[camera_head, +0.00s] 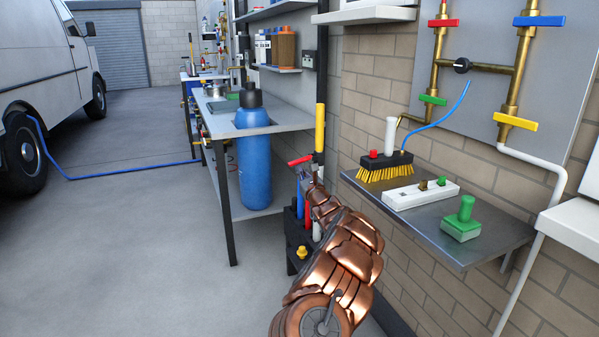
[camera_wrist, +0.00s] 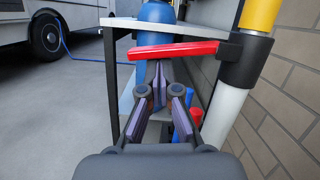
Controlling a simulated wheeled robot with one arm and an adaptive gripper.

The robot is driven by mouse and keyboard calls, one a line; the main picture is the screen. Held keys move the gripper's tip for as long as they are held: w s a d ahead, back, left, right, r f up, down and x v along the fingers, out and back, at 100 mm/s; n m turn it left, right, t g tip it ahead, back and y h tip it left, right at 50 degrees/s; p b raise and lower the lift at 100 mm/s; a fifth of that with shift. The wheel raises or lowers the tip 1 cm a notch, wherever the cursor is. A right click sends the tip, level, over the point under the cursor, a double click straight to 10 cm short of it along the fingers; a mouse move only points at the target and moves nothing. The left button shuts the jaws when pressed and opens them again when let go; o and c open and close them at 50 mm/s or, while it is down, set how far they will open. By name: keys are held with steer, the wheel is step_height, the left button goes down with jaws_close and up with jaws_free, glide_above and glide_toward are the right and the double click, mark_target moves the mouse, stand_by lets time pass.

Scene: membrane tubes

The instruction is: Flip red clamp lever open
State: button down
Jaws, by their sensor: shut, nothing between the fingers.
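The red clamp lever (camera_wrist: 175,50) runs roughly level to the left from a black clamp (camera_wrist: 243,60) in the wrist view. The clamp is around an upright tube, yellow above (camera_wrist: 261,14) and white below (camera_wrist: 222,115). My gripper (camera_wrist: 158,72) is shut and empty. Its fingertips show just below the lever's middle in the picture; I cannot tell whether they touch it. In the head view the red lever (camera_head: 299,161) sticks out left of the yellow tube (camera_head: 320,128).
A blue cylinder (camera_head: 253,150) stands behind the lever, by a workbench (camera_head: 285,121). Red and blue tubes (camera_wrist: 182,122) stand low beside my fingers. A brick wall (camera_wrist: 285,110) is close on the right. A metal shelf (camera_head: 500,222) holds a brush and green block. Open floor lies left.

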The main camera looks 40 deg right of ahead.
steer(key=s+a+f, duration=0.2)
steer(key=s+f, duration=0.4)
steer(key=s, duration=0.3)
steer(key=shift+s+a, duration=0.15)
steer(key=shift+s, duration=0.05)
stand_by(0.5)
steer(key=shift+f, duration=0.1)
